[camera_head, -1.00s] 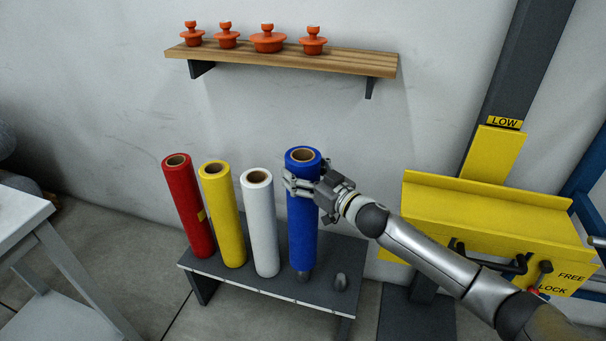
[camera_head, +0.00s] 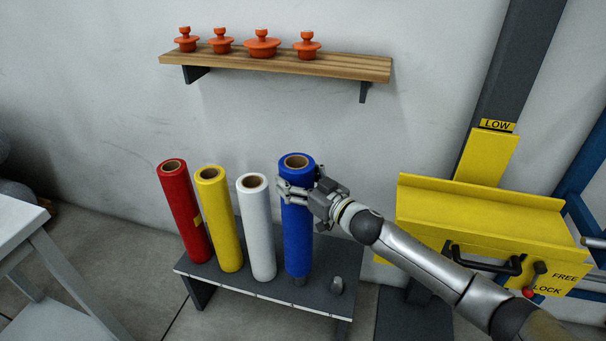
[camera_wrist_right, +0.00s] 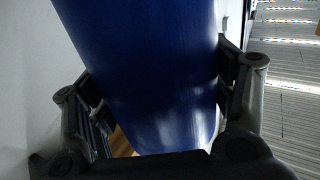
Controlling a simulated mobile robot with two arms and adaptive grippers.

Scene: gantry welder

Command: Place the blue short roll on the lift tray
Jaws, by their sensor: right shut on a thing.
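The blue roll (camera_head: 297,237) stands upright above the right part of the dark low bench (camera_head: 240,279), with a grey peg showing under its lower end. My right gripper (camera_head: 292,190) is shut on it near its top, coming from the right. In the right wrist view the blue roll (camera_wrist_right: 150,75) fills the space between both fingers (camera_wrist_right: 160,95). The yellow lift tray (camera_head: 480,212) is at the right on a dark column marked LOW, and its top looks empty. My left gripper is not in view.
White (camera_head: 257,230), yellow (camera_head: 220,220) and red (camera_head: 184,212) rolls stand left of the blue one. A bare grey peg (camera_head: 337,286) is at the bench's right end. A wooden shelf (camera_head: 330,67) with orange parts hangs above. A black handle (camera_head: 485,264) juts from the tray front.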

